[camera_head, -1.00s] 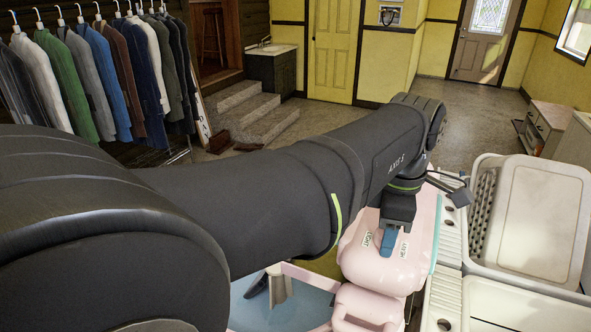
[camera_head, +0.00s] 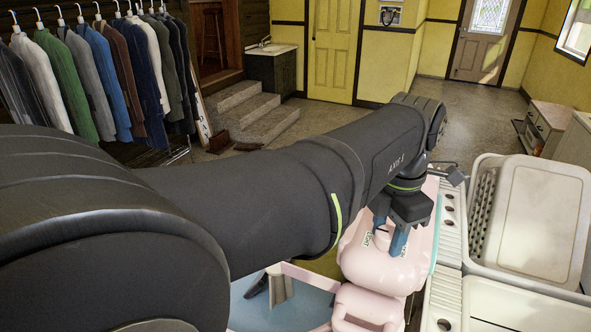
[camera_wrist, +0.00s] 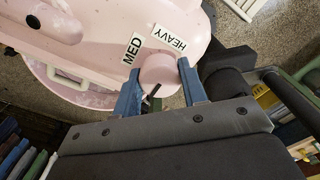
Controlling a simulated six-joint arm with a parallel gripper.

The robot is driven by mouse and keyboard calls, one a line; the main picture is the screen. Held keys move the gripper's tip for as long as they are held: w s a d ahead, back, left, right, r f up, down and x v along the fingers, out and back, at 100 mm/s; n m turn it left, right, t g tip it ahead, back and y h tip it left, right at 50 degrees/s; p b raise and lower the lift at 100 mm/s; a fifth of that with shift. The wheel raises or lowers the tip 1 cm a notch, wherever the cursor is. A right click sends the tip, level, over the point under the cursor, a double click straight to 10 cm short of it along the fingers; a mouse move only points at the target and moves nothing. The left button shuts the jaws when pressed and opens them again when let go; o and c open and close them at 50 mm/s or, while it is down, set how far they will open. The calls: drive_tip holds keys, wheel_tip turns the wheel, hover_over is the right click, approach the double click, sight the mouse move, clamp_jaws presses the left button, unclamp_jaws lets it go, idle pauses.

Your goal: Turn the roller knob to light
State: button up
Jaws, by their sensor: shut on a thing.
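The pink roller knob (camera_wrist: 160,68) sits on the pink wringer head (camera_head: 383,263) of the washer. In the wrist view the knob lies between the two blue fingers of my gripper (camera_wrist: 158,76), which is shut on it. A dark slot or mark shows below the knob. The MED label (camera_wrist: 132,49) and the HEAVY label (camera_wrist: 170,37) are close to the knob. The LIGHT label (camera_head: 367,240) is just left of the fingers.
Pale ribbed washer parts and a lidded tub (camera_head: 540,215) stand close on the right. A rack of hanging clothes (camera_head: 90,75) is at the far left. Open floor lies behind.

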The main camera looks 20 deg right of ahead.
sight(388, 232)
idle(0.4)
drive_tip(key=o, duration=1)
drive_tip(key=shift+c, duration=0.2)
wheel_tip(388, 232, up, 17)
drive_tip(key=shift+r, duration=0.2)
wheel_tip(388, 232, down, 17)
drive_tip(key=shift+f, duration=0.2)
idle(0.5)
